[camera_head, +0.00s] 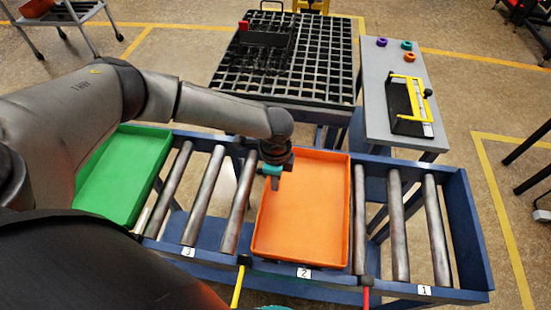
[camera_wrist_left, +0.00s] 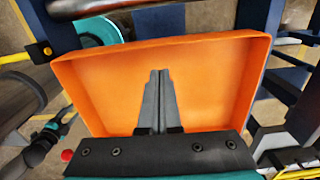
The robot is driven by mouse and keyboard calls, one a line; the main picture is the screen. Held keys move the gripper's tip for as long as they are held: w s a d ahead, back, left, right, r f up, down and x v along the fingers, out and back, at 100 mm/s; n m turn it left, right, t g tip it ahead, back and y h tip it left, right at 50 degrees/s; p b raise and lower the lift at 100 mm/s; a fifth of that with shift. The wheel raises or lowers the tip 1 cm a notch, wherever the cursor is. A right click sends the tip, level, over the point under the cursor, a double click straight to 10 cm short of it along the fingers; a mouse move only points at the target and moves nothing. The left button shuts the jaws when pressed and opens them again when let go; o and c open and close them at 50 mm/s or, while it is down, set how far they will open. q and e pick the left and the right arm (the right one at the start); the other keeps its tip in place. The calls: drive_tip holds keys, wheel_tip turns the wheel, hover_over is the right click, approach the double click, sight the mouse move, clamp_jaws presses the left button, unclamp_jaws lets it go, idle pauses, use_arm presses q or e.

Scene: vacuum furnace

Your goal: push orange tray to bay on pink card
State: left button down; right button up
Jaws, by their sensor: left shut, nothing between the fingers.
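The orange tray (camera_head: 305,215) lies on the roller conveyor at the spot labelled 2 (camera_head: 304,273). It also fills the middle of the left wrist view (camera_wrist_left: 215,85). My left gripper (camera_head: 274,184) is shut and empty, pointing down over the tray's left part. In the left wrist view its closed fingers (camera_wrist_left: 160,75) show against the orange floor; I cannot tell whether they touch it. A dark gripper with teal parts, seemingly my right one (camera_wrist_left: 68,122), shows small at the left of that view. No pink card shows in either view.
A green tray (camera_head: 125,178) lies left on the conveyor, near label 3 (camera_head: 188,252). Bare rollers (camera_head: 398,225) run right of the orange tray to label 1 (camera_head: 424,291) and a blue end wall (camera_head: 468,225). Yellow (camera_head: 238,285) and red (camera_head: 366,293) levers stand in front.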

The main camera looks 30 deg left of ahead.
use_arm(q)
wheel_tip(320, 180, up, 11)
drive_tip(key=shift+f, duration=0.15)
